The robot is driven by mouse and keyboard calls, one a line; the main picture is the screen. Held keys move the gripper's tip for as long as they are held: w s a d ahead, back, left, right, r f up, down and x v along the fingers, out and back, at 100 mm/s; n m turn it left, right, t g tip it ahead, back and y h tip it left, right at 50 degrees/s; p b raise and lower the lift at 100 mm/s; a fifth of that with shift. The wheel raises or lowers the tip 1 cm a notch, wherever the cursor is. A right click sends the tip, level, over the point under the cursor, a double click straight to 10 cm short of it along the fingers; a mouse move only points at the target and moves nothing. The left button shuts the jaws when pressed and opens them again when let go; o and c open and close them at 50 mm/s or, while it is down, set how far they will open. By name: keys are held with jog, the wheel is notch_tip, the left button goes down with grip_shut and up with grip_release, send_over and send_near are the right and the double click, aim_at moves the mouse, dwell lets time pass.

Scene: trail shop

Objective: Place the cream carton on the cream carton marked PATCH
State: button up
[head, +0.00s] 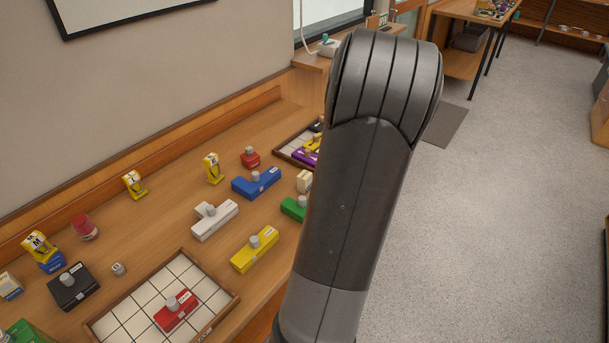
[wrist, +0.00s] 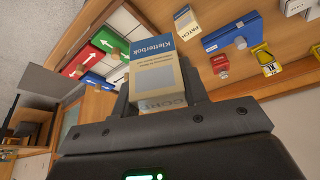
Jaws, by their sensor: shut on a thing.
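My gripper (wrist: 158,98) is shut on a cream carton (wrist: 155,75) with a blue face marked Kletterbo..., seen up close in the wrist view. The other cream carton (wrist: 187,22), marked PATCH, stands on the wooden counter beyond it, apart from the held one. In the head view a cream carton (head: 304,180), likely this one, shows beside my arm, close to the blue block. My arm hides the gripper and the held carton there.
A blue knobbed block (head: 257,182), a green block (head: 294,208) and a red jar-like thing (head: 250,157) are near the PATCH carton. A yellow block (head: 255,249) and white block (head: 215,219) lie nearer. A tiled tray (head: 211,329) holds a red block.

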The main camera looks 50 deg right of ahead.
jog(key=w+f, duration=0.2)
jog(key=w, duration=0.1)
jog(key=w+a+f, duration=0.1)
jog(key=w+f, duration=0.2)
jog(key=w, duration=0.1)
jog(key=w+f, duration=0.3)
jog(key=w, duration=0.1)
jog(key=shift+w+a, duration=0.25)
jog(key=shift+a, duration=0.15)
jog(key=shift+f, duration=2.05)
jog(key=o, duration=1)
jog(key=shift+f, duration=0.15)
jog(key=shift+c, duration=0.2)
jog(key=v, duration=1.2)
